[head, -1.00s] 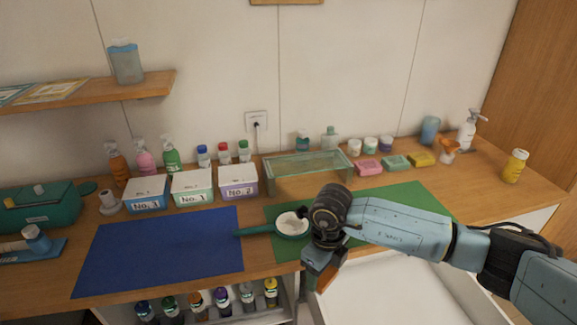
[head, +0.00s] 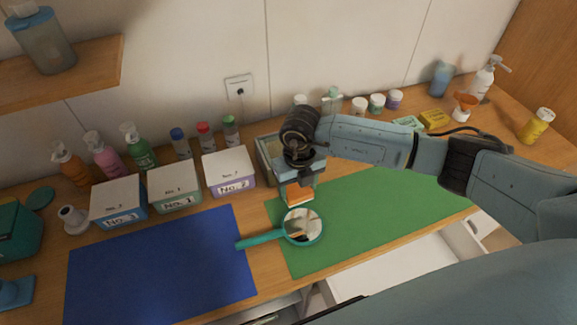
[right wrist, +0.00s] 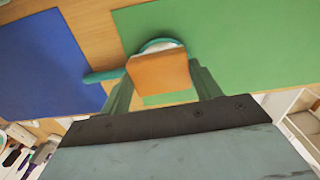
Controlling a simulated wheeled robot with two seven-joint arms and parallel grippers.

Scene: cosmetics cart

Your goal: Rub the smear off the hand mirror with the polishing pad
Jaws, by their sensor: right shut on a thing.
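The hand mirror (head: 318,229) lies face up near the left edge of the green mat, its teal handle (head: 262,238) pointing left onto the blue mat. Its glass shows pale patches and an orange and dark reflection; I cannot tell the smear from these. My right gripper (head: 299,190) is shut on the orange polishing pad (head: 301,200) and holds it just behind the mirror's far rim, apparently above the surface. In the right wrist view the pad (right wrist: 160,73) sits between the two fingers and covers most of the mirror (right wrist: 161,43). My left gripper is out of view.
The blue mat (head: 160,265) and much of the green mat (head: 390,205) are clear. A glass tray (head: 264,150) stands behind my right gripper, partly hidden. The numbered boxes (head: 228,170) stand left of it. An open drawer (head: 400,275) is below the front edge.

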